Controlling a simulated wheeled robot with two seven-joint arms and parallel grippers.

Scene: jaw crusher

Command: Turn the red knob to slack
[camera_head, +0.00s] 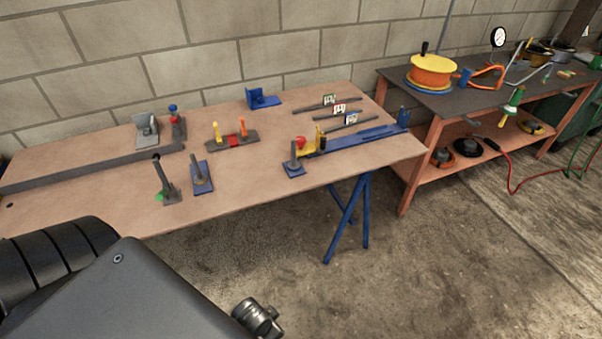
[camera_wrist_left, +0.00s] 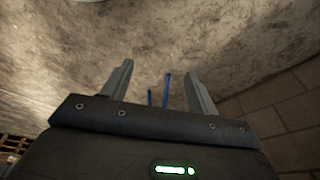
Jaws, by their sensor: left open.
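A small red knob (camera_head: 173,107) tops a dark upright post near the back left of the wooden table (camera_head: 110,205) in the head view. A blue part sits with it, too small to read clearly. A red block (camera_head: 233,141) lies in the middle of a dark bar with a yellow and an orange upright. In the left wrist view my left gripper (camera_wrist_left: 160,85) is open and empty, its two fingers apart over bare floor. The knob does not show in that view. My right gripper is in neither view.
Several small fixtures stand on the table, including a blue bracket (camera_head: 263,98), a grey post with a green part (camera_head: 164,181) and a blue-based post (camera_head: 201,177). A long dark bar (camera_head: 90,168) lies at left. An orange-framed bench (camera_head: 429,137) stands right. The table's front is mostly clear.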

